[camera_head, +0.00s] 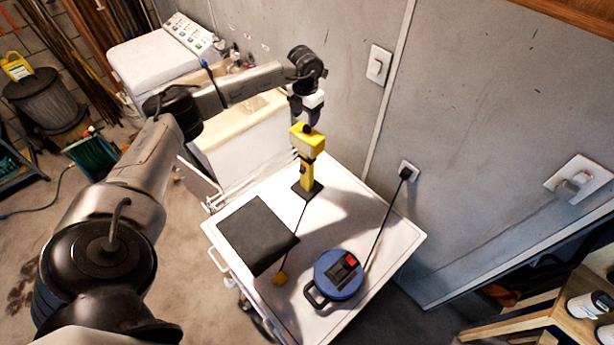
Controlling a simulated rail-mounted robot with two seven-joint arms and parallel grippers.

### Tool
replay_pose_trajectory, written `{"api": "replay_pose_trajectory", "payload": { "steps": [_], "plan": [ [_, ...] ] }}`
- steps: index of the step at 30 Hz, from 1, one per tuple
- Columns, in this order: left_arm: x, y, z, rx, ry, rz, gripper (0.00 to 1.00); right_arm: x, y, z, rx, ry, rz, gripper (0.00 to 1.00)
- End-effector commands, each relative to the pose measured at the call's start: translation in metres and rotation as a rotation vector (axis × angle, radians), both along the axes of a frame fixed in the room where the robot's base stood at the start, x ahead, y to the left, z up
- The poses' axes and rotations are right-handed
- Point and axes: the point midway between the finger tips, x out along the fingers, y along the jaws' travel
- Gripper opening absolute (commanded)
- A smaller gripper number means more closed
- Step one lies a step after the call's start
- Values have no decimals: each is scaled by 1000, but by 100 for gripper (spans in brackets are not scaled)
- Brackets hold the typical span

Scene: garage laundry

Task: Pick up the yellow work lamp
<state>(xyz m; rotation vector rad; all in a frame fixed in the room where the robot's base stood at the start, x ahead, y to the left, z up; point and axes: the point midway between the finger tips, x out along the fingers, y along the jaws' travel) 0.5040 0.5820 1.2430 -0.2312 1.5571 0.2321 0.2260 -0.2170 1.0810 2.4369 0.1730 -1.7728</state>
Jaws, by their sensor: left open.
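The yellow work lamp (307,143) stands upright on a dark base on the white cart top (372,225), near its back left edge. My left gripper (310,118) is open and points down just above the lamp's head. Its fingertips are at or close to the top of the lamp; I cannot tell whether they touch it. My right gripper is not in view.
On the cart lie a flat black item (256,234) and a blue round cord reel (340,275), whose cord runs to a wall socket (409,170). A sink cabinet (240,150) and a white washer (155,70) stand behind to the left. The grey wall is close on the right.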

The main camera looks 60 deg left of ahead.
Motion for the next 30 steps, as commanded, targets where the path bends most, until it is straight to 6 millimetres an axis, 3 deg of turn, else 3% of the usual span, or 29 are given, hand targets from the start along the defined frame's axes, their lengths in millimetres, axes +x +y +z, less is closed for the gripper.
{"api": "replay_pose_trajectory", "payload": {
  "steps": [9, 20, 30],
  "plan": [
    [5, -2, -38, -2, 3, -1, 55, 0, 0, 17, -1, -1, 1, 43],
    [5, -1, -46, 0, 1, -1, 55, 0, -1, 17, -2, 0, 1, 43],
    [5, -1, -46, 0, 1, -1, 24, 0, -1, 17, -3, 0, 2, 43]
  ]
}}
